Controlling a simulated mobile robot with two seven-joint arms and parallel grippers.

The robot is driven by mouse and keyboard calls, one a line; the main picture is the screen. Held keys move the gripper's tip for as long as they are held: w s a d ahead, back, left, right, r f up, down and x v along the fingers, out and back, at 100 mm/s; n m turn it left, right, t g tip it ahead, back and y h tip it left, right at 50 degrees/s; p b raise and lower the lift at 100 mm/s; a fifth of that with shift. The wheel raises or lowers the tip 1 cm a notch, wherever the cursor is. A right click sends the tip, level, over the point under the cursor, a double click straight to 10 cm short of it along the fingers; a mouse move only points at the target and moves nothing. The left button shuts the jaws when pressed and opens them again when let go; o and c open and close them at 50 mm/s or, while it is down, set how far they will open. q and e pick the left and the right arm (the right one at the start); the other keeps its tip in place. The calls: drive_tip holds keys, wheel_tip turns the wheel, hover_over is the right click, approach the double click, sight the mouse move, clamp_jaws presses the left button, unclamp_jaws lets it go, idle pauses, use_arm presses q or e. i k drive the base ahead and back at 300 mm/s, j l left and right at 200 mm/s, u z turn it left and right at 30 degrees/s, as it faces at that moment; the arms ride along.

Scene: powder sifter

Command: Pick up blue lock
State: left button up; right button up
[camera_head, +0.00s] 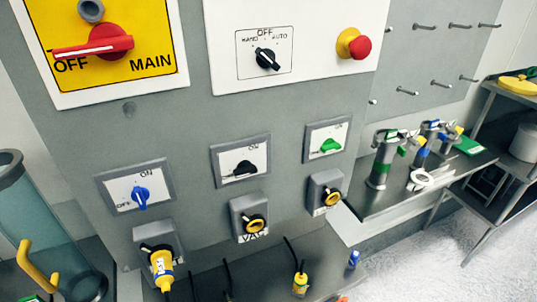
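A small blue object (353,259), which looks like the blue lock, stands near the right end of the grey ledge (330,250) below the control panel. It is small, and its details are hard to make out. An orange-red object (342,299) is cut off at the bottom edge, in front of it. Neither of my grippers is in view.
The grey panel (190,120) carries a red main switch (92,48), a red stop button (360,47) and a blue switch (140,196). Yellow plugs (162,270) (300,284) are below. A side table (400,192) holds clamps. Hooks (407,91) stick out from the wall.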

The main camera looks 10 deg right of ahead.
sight(354, 261)
drive_tip(key=z, duration=1)
drive_tip(key=k+l+u, duration=0.2)
drive_tip(key=u, duration=1.35)
drive_tip(key=z, duration=1.45)
